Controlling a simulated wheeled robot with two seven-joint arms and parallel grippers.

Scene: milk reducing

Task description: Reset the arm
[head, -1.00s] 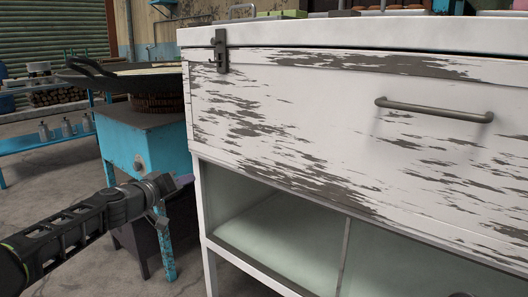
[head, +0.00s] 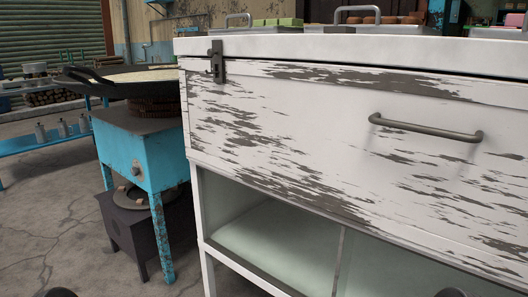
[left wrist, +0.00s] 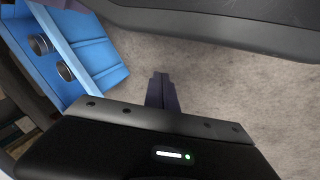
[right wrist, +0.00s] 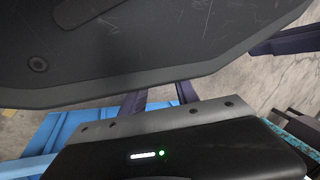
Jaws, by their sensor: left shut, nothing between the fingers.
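My left gripper (left wrist: 160,90) shows in the left wrist view, with its dark fingers together above grey floor and nothing between them. My right gripper (right wrist: 160,106) shows in the right wrist view, its two dark fingers apart with no object seen between them. The tips are partly hidden by a dark part above. Neither gripper shows in the head view; only small dark rounded parts show at its bottom edge.
A worn white cabinet (head: 300,120) with a handle (head: 425,128) and open lower shelves fills the right of the head view. A blue stand (head: 135,150) with a large dark pan (head: 105,83) is left of it. Bare floor (head: 55,235) lies at lower left.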

